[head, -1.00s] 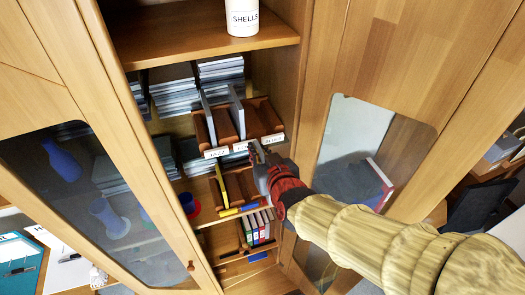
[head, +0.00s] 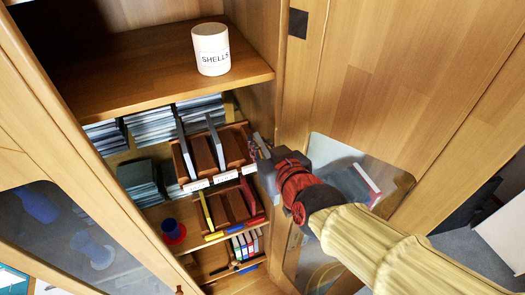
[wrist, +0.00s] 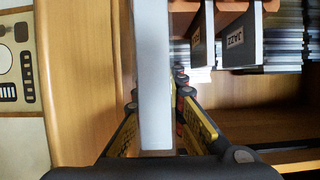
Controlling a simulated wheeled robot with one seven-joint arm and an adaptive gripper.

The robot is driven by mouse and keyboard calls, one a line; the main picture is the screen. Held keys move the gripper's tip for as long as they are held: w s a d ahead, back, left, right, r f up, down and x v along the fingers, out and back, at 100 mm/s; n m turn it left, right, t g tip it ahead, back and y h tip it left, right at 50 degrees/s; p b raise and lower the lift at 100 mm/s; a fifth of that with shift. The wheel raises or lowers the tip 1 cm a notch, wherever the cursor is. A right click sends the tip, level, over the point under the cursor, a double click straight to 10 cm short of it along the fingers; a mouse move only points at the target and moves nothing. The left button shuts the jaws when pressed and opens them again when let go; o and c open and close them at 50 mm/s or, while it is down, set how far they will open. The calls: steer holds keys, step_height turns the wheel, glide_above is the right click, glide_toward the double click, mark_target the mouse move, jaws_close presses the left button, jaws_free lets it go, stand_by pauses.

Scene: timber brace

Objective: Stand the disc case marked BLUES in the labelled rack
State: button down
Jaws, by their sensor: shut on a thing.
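My gripper (head: 262,158) is shut on a thin grey disc case (wrist: 152,75), held edge-on between the fingers in the wrist view. Its marking does not show. The brown wooden rack (head: 236,131) stands on the middle shelf with white labels along its front, too small to read. My gripper is at the rack's right end. I cannot tell whether the held case touches the rack.
The cabinet's right side wall (head: 262,105) is close to my gripper. A white SHELLS pot (head: 211,50) stands on the shelf above. Stacks of cases (head: 150,128) are behind the rack. A lower rack (head: 229,207) holds yellow and red items, with binders (head: 243,245) below.

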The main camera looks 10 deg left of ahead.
steer(key=r+b+x, duration=0.1)
steer(key=b+x, duration=0.2)
steer(key=x, duration=0.6)
steer(key=w+r+b+x, duration=0.1)
steer(key=b+x, duration=0.3)
steer(key=x, duration=0.4)
steer(key=shift+w+a+r, duration=0.35)
steer(key=shift+w+a, duration=0.05)
steer(key=shift+a, duration=0.1)
stand_by(1.0)
stand_by(0.5)
steer(key=c, duration=1.8)
jaws_free()
steer(key=shift+o, duration=0.2)
steer(key=shift+s, duration=0.1)
steer(key=v, duration=1.1)
steer(key=shift+s+d, duration=0.2)
steer(key=shift+s, duration=0.15)
steer(key=shift+r, duration=0.1)
